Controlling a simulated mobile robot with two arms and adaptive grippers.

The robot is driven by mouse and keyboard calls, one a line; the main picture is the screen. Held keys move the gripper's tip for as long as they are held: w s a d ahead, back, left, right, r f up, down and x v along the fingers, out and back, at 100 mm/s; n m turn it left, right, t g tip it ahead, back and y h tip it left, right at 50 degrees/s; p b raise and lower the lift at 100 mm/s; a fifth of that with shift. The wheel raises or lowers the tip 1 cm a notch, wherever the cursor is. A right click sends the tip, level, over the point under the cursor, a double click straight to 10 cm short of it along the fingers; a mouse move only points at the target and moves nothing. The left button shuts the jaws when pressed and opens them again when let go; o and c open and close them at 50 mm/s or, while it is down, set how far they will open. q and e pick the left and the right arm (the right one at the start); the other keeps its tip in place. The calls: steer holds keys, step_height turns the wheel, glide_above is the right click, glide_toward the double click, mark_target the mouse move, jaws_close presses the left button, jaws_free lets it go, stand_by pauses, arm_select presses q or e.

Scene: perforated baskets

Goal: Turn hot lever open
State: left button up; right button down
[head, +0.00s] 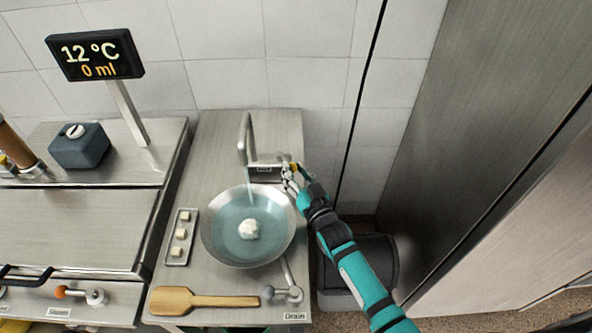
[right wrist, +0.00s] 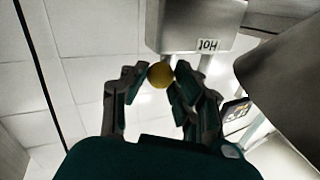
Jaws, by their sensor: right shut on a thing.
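The faucet (head: 246,140) stands at the back of the steel counter. Its hot lever has a yellow ball knob (head: 293,167) at the right end. In the right wrist view the yellow knob (right wrist: 160,75) sits between the fingertips, below a steel block with a "HOT" label (right wrist: 208,45). My right gripper (head: 290,178) is shut on the knob and partly hides the lever in the head view. A pale stream seems to fall from the spout into the round basin (head: 215,245), which holds bluish water and a white lump (head: 249,229). My left gripper is not in view.
A display (head: 95,55) reads 12 °C and 0 ml. A small tray (head: 172,258) with several pale cubes and a wooden spatula (head: 200,301) lie left of and below the basin. A drain lever (head: 285,293) is at the front right. A dark bin (head: 375,260) stands right of the counter.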

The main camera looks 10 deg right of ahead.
steer(key=shift+r, duration=0.1)
steer(key=c, duration=1)
jaws_free()
steer(key=shift+s, duration=0.15)
steer(key=v, duration=1.1)
steer(key=shift+s+d, duration=0.15)
steer(key=shift+s, duration=0.2)
